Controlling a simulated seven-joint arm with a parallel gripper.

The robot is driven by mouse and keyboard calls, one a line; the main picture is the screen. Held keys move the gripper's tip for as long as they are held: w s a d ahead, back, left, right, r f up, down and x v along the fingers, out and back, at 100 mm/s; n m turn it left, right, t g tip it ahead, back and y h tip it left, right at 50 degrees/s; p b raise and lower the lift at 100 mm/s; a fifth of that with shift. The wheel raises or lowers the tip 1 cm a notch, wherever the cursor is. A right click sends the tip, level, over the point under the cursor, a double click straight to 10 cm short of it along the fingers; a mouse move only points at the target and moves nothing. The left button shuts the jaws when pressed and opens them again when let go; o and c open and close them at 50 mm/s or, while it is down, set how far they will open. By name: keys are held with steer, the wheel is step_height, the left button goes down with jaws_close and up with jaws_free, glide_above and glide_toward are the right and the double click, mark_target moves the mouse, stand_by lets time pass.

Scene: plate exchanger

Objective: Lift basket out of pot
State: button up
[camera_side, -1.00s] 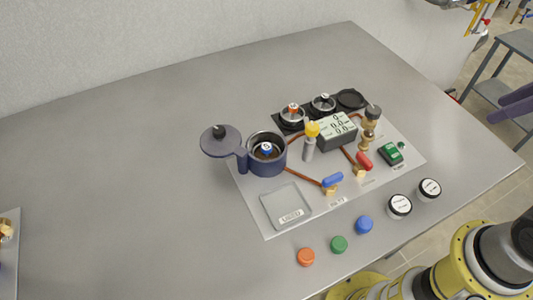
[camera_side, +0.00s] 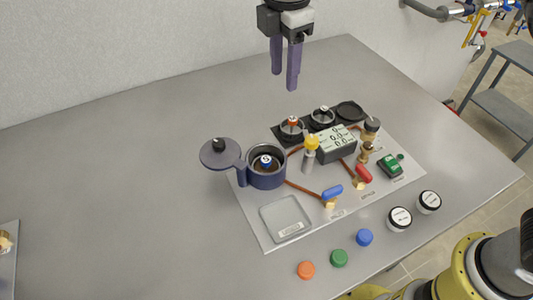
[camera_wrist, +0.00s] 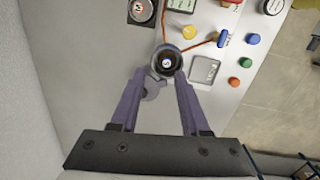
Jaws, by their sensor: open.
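The dark blue pot (camera_side: 267,180) stands at the left edge of the white panel, with its round lid (camera_side: 220,153) swung open to the left. The basket (camera_side: 266,162), with a blue-and-white knob on top, sits inside the pot; most of it is hidden by the pot wall. My gripper (camera_side: 284,82) hangs well above and behind the pot in the side view, its purple fingers apart and empty. In the wrist view, the pot (camera_wrist: 167,60) and basket knob (camera_wrist: 167,62) appear just beyond and between the fingertips of my gripper (camera_wrist: 161,75).
A grey square plate (camera_side: 286,218), blue-handled valve (camera_side: 332,192), red-handled valve (camera_side: 363,174), yellow-topped part (camera_side: 311,143) and display box (camera_side: 336,143) crowd the panel right of the pot. Two more knobbed items sit in a black holder (camera_side: 282,138) behind.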

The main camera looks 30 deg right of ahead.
steer(key=n+g, duration=0.1)
glide_toward(266, 159)
steer(key=shift+h, duration=0.3)
steer(key=shift+w+d+f, duration=0.1)
steer(key=shift+f, duration=2.05)
steer(key=shift+d+f, duration=0.15)
steer(key=shift+f, duration=2.05)
jaws_close()
